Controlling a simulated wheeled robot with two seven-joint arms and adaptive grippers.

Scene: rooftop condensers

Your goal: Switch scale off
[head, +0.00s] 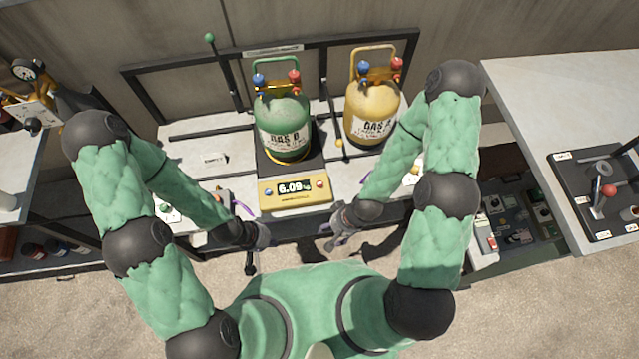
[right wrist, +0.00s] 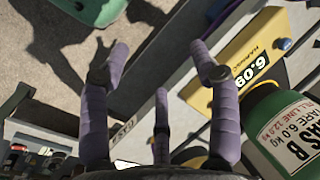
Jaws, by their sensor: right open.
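The scale has a yellow front panel (head: 295,192) with a lit display reading 6.09, a blue button on its left and a red button on its right. A green GAS B cylinder (head: 283,122) stands upright on its dark platform. The panel (right wrist: 243,58) also shows in the right wrist view, with the green cylinder (right wrist: 285,130) beside it. My right gripper (head: 340,232) is open and empty, in front and to the right of the panel, apart from it; its spread fingers (right wrist: 160,75) fill the wrist view. My left gripper (head: 252,258) hangs in front and left of the panel; its jaw state is unclear.
A yellow GAS A cylinder (head: 372,112) stands right of the green one. A black frame (head: 270,52) runs behind them. A grey table (head: 560,90) with a lever panel (head: 600,195) is at the right. Gauges (head: 28,85) stand at the far left.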

